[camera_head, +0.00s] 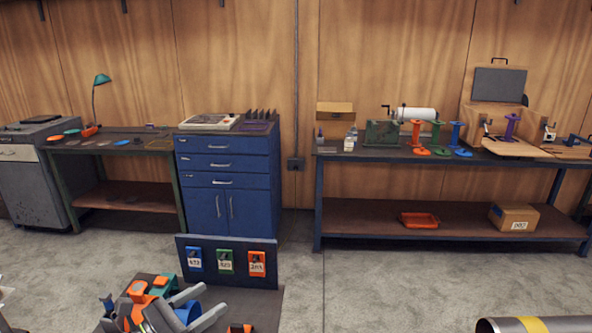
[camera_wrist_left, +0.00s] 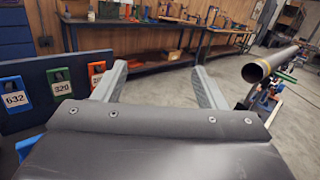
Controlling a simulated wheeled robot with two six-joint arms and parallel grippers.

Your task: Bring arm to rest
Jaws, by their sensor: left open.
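My left gripper (camera_head: 215,298) is low in the head view, above the dark mat in front of the tag board. Its two grey fingers are spread apart with nothing between them. In the left wrist view the open fingers (camera_wrist_left: 160,66) point out over the floor toward the long workbench. My right gripper is in neither view.
A steel pipe (camera_wrist_left: 275,62) with a yellow band lies on a stand to the right in the wrist view; its end shows low right in the head view (camera_head: 497,326). A board (camera_head: 184,263) with blue, green and orange tags stands before the blue cabinet (camera_head: 227,190). A workbench (camera_head: 440,234) is at the back.

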